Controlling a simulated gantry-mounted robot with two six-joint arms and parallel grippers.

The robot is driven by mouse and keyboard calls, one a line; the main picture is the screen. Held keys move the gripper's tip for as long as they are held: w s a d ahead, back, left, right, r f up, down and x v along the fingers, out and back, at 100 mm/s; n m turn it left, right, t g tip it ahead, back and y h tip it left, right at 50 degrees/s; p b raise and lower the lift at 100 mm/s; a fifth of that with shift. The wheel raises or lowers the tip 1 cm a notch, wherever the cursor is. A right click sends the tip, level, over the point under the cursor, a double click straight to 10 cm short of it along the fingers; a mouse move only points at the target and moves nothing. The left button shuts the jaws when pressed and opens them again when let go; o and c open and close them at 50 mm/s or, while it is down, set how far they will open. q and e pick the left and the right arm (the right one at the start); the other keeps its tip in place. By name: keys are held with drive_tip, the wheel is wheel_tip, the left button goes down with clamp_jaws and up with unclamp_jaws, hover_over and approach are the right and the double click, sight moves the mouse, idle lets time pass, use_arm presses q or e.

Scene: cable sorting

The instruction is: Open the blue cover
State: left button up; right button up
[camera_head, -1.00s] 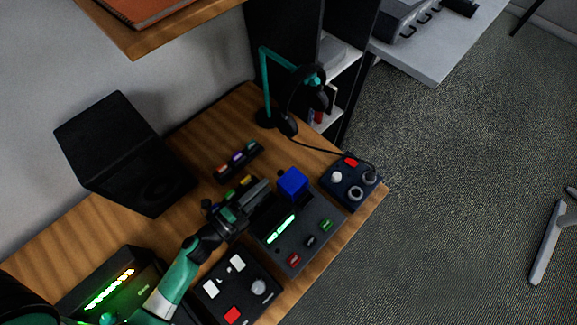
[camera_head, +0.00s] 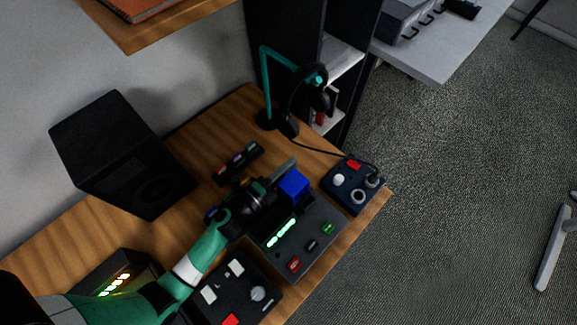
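The blue cover (camera_head: 294,185) is a small blue box on the far part of a dark grey panel (camera_head: 318,257). It looks closed. The panel also has a lit green display and red, black and green buttons nearer its front edge. My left gripper (camera_head: 283,176) is just left of the blue cover, its fingers pointing toward the cover's far left side. One long finger shows clearly; the other is hard to make out, so its opening is unclear. Whether it touches the cover cannot be told. My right gripper is not in view.
A control box (camera_head: 352,183) with a red button stands right of the panel, near the table edge. A black box with white and red switches (camera_head: 238,288) is in front.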

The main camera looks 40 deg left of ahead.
use_arm(q)
clamp_jaws()
idle(1.1)
